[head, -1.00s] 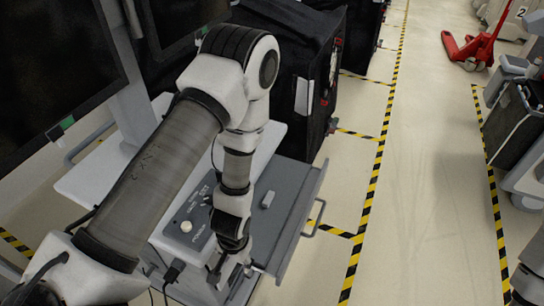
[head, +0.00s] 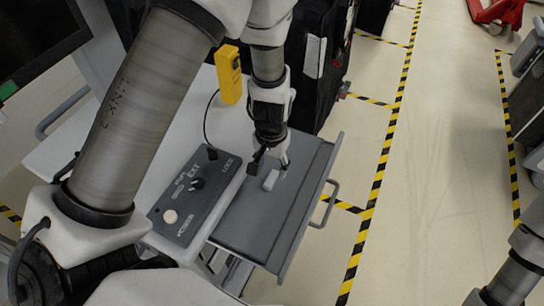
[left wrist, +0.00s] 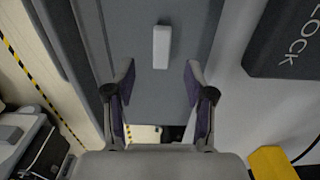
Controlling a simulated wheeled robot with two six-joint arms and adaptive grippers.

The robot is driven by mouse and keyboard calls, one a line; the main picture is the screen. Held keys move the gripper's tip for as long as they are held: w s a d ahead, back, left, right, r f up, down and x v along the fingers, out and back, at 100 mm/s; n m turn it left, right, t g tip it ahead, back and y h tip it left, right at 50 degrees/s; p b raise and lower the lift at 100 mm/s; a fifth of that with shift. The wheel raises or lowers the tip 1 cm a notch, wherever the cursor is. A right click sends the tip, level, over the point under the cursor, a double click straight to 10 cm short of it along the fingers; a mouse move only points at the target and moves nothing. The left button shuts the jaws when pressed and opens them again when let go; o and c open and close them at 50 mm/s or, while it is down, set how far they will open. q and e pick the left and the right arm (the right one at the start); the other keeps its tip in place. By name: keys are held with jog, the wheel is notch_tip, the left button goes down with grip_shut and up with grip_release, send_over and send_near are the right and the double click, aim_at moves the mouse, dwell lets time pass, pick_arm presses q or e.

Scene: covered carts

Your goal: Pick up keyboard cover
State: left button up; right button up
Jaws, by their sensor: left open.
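The keyboard cover (head: 255,224) is a flat grey panel on the cart, with a small pale raised grip (head: 271,180) on top. In the left wrist view the cover (left wrist: 128,33) fills the middle, and its pale grip (left wrist: 162,47) lies beyond the fingertips, roughly centred between them. My left gripper (head: 270,161) is open and empty, pointing down just behind the grip in the head view. In the left wrist view its two fingers (left wrist: 160,80) are spread wide. I cannot tell whether a fingertip touches the cover. My right gripper is out of view.
A control box (head: 196,196) with a knob and a button sits left of the cover. A yellow device (head: 229,75) on a cord stands behind it. A side handle (head: 326,204) sticks out at the cart's right. Dark covered carts (head: 318,60) stand behind.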

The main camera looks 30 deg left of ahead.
aim_at(271, 178)
pick_arm(q)
jog(key=f, duration=0.5)
jog(key=shift+w+a+f+b, duration=0.2)
jog(key=shift+w+b, duration=0.1)
jog(key=shift+f, duration=0.3)
jog(key=shift+s+d+r, duration=0.1)
jog(key=shift+s, duration=0.1)
jog(key=shift+w, duration=0.1)
grip_shut()
jog(key=c, duration=0.8)
grip_release()
jog(key=shift+c, duration=0.2)
grip_shut()
